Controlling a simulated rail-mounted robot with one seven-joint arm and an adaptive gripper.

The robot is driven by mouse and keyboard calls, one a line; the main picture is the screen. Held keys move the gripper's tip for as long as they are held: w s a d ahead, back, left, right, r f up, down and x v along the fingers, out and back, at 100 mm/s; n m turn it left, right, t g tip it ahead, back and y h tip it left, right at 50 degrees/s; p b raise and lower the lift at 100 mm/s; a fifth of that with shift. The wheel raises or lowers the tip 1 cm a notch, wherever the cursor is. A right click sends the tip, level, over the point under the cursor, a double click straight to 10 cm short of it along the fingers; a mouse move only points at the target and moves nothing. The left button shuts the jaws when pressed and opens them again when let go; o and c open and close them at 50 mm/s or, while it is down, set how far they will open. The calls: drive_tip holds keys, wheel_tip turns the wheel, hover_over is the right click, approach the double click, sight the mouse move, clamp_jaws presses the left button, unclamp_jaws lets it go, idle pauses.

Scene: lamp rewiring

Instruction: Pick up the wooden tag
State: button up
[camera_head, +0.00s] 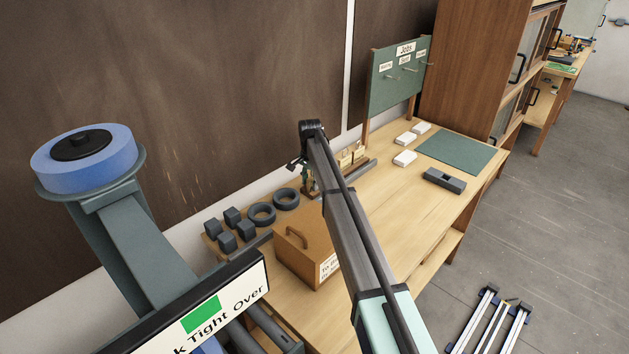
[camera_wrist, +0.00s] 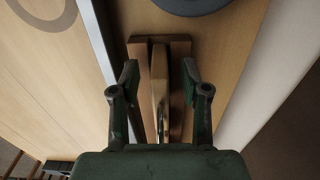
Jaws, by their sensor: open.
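In the wrist view a thin, light wooden piece (camera_wrist: 160,90), which looks like the wooden tag, stands on edge in a brown wooden holder (camera_wrist: 139,46). A second thin piece (camera_wrist: 175,90) stands beside it. My gripper (camera_wrist: 159,78) is open, with one finger on each side of the holder and pieces. I cannot tell whether the fingers touch them. In the head view my gripper (camera_head: 308,180) is low over the back of the bench, partly hidden by my arm. Small wooden pieces (camera_head: 352,154) show just right of it.
The workbench (camera_head: 385,208) also bears a wooden box (camera_head: 305,252) with a handle, dark rings (camera_head: 262,214), dark blocks (camera_head: 227,242), white blocks (camera_head: 405,158), a green mat (camera_head: 460,152) and a dark tool (camera_head: 445,180). A green Jobs board (camera_head: 398,88) stands behind. The front right bench top is mostly clear.

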sight(310, 178)
drive_tip(key=shift+f, duration=0.1)
clamp_jaws()
idle(0.3)
wheel_tip(310, 178, up, 20)
drive_tip(key=b, duration=0.5)
